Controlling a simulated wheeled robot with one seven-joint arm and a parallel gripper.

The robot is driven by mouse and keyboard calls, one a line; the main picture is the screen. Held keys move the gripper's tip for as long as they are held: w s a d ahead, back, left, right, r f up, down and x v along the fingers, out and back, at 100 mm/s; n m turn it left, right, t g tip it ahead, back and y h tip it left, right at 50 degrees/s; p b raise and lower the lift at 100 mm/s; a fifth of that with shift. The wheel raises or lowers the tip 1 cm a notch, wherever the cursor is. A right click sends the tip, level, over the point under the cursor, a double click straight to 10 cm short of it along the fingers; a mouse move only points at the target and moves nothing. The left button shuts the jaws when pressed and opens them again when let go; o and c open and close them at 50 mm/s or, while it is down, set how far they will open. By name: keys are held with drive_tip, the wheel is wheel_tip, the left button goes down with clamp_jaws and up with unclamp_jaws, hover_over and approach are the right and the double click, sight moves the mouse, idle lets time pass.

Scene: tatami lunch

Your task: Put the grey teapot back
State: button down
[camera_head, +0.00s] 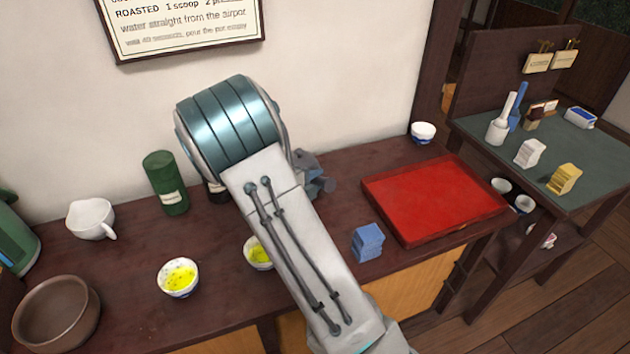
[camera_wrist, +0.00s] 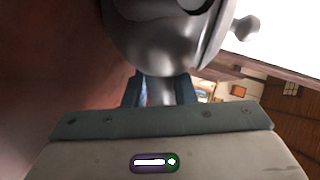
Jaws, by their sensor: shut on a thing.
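The grey teapot (camera_wrist: 160,45) fills the top middle of the wrist view, with a smooth shiny body and a stub sticking out to the right. My gripper (camera_wrist: 160,92) is shut on its narrow handle, one blue-grey finger on each side. In the head view my arm's large wrist hides most of the gripper and teapot. Only a grey-blue part (camera_head: 316,174) shows at its right, above the counter; I cannot tell there which bit is teapot. Whether the teapot touches anything below is hidden.
The dark counter holds a red tray (camera_head: 430,195), blue block (camera_head: 368,242), green canister (camera_head: 165,183), white pitcher (camera_head: 90,218), brown bowl (camera_head: 55,312) and two cups with yellow-green contents (camera_head: 179,278), (camera_head: 257,254). A white cup (camera_head: 423,132) stands behind the tray. A side table (camera_head: 545,145) is right.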

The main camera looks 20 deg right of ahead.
drive_tip(key=shift+f, duration=0.15)
drive_tip(key=c, duration=1.2)
unclamp_jaws()
